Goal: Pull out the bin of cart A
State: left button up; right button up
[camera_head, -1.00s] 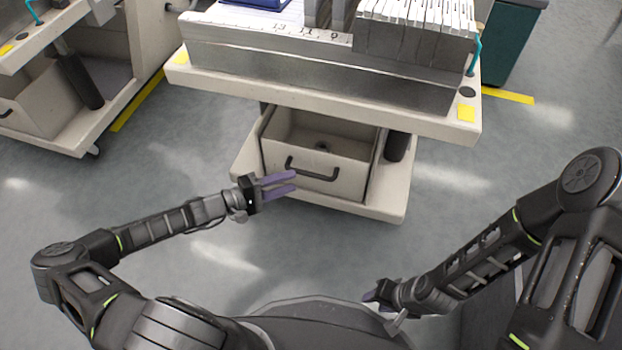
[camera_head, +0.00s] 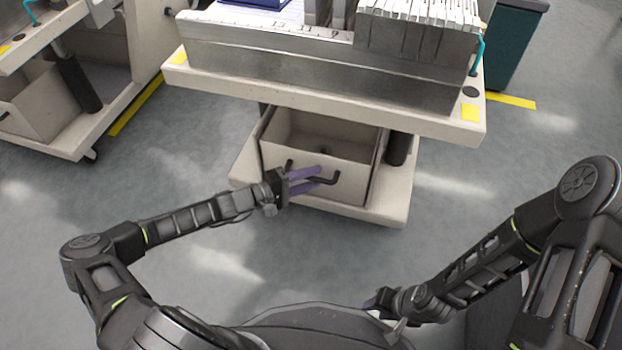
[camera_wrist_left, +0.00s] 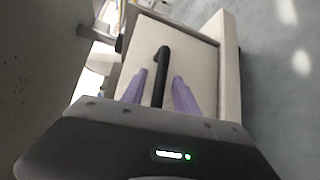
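The cream bin (camera_head: 355,185) sits low under the cart's top (camera_head: 330,100), on the cart's base. It has a dark bar handle (camera_head: 331,178) on its front. My left gripper (camera_head: 320,179) is at the handle with its two purple fingers open. In the left wrist view, the handle (camera_wrist_left: 161,75) lies between the open fingers (camera_wrist_left: 160,92), with a gap visible on both sides. The fingers hide part of the handle in the head view. My right gripper (camera_head: 376,300) is low near my body, away from the bin; its fingers are mostly hidden.
Metal racks with white cards (camera_head: 420,20) stand on the cart top. A second cart (camera_head: 60,130) with a bin stands at the left. A teal container (camera_head: 515,50) is at the back right. The grey floor in front of the cart is clear.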

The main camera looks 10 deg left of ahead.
pick_arm(q)
jog(key=shift+c, duration=0.4)
grip_shut()
dwell(0.9)
